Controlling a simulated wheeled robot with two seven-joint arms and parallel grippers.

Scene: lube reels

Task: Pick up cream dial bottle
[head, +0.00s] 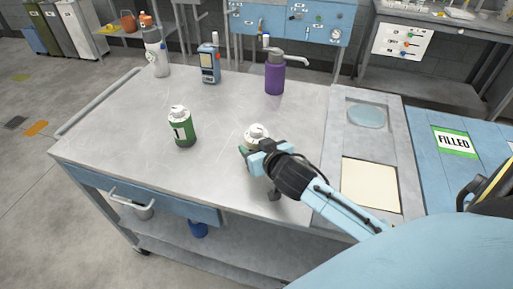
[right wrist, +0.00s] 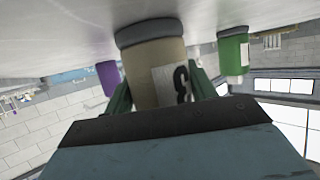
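The cream bottle (right wrist: 155,75) has a dark base and a white label with a dark "3". In the head view only its whitish top (head: 257,131) shows; my gripper hides the rest. My right gripper (head: 252,152) is low over the table at the bottle. In the right wrist view its two green fingers (right wrist: 160,88) flank the bottle, one on each side and close against it. Whether they press on it I cannot tell. The bottle's base is at or very near the tabletop. No dial can be made out. My left gripper is not in view.
The front left tabletop is clear.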

